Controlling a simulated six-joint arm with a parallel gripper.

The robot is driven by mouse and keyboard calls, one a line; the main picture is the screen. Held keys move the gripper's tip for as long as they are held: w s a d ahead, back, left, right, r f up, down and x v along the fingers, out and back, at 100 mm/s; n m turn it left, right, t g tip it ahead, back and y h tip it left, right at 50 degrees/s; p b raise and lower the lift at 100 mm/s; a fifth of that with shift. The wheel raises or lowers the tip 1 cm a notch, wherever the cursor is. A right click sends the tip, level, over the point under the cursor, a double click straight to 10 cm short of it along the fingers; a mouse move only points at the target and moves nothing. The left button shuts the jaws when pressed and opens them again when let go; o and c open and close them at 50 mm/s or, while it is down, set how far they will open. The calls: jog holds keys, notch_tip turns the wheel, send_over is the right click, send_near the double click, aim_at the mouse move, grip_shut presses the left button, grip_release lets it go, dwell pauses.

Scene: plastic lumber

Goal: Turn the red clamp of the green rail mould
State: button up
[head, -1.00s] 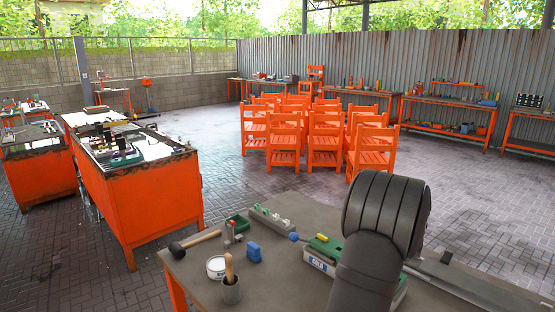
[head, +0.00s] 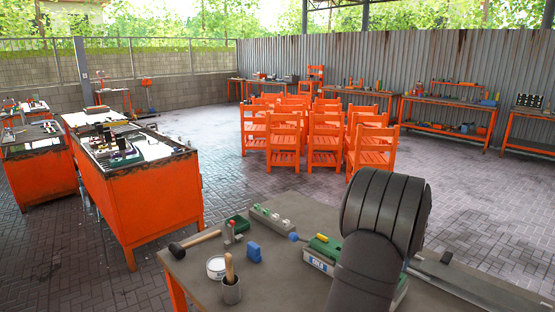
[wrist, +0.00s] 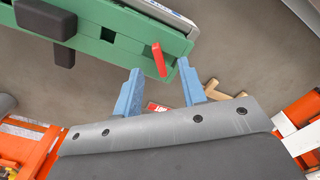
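The green rail mould (wrist: 100,35) crosses the top of the wrist view, with black blocks on it. Its red clamp (wrist: 158,60) is a short lever near the mould's right end, pointing down and slightly right in the picture. My gripper (wrist: 159,66) is open, with two blue fingers. The clamp's lower end appears between the fingertips, with a gap on each side; I cannot tell whether it is at the same depth. The right finger overlaps the mould's end in the picture. In the head view my arm hides the gripper and the clamp.
Orange chairs (head: 320,140) stand beyond.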

jog(key=shift+r, duration=2.4)
jog(key=shift+f, duration=0.15)
notch_tip(320, 180, down, 7)
jog(key=shift+r, duration=0.1)
jog(key=shift+n, duration=1.4)
